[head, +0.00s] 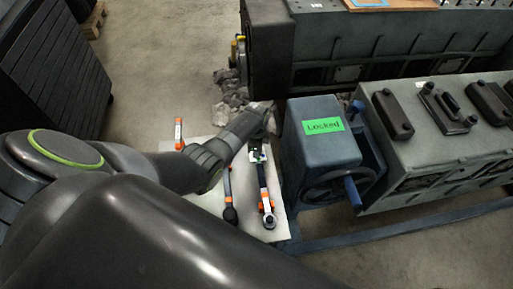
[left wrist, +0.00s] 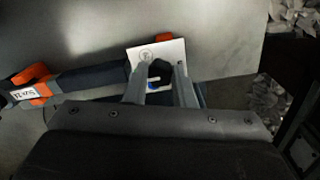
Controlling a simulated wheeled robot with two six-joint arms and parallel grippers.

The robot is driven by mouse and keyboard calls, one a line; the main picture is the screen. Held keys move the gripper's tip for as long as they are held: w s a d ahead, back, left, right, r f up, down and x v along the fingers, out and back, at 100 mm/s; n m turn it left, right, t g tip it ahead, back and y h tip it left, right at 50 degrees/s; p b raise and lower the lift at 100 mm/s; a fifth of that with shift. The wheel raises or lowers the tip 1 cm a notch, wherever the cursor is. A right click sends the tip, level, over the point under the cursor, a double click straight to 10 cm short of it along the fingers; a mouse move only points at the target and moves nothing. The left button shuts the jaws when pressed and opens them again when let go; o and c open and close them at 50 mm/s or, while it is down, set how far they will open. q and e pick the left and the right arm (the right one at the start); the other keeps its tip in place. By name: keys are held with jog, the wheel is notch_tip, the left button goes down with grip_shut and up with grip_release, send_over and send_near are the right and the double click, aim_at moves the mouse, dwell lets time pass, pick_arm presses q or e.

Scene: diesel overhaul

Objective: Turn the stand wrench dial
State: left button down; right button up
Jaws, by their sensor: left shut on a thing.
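A dark torque wrench (head: 263,182) with orange holders lies on the pale stand top (head: 250,228), its ratchet head toward the near edge. Its far end is at my left gripper (head: 258,138). In the left wrist view the wrench handle (left wrist: 92,80) runs in from the left, with an orange holder and a label. My left gripper (left wrist: 160,70) reaches down with its two grey fingers closed around the dark dial (left wrist: 159,70) at the wrench's end. A blue mark shows on it. A white card (left wrist: 170,50) lies beneath. The dial's lower part is hidden. My right gripper is not in view.
A second wrench (head: 229,195) lies left of the first, and an orange-ended tool (head: 178,133) stands farther left. A blue-grey machine with a green "Locked" label (head: 323,125) and handwheel stands close on the right. A large engine block (head: 400,45) is behind.

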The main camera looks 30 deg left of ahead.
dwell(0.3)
pick_arm(q)
jog(key=c, duration=1.2)
grip_release()
jog(key=shift+r, duration=0.1)
jog(key=shift+r, duration=0.25)
notch_tip(320, 180, up, 17)
jog(key=p, duration=0.1)
jog(key=shift+f, duration=0.2)
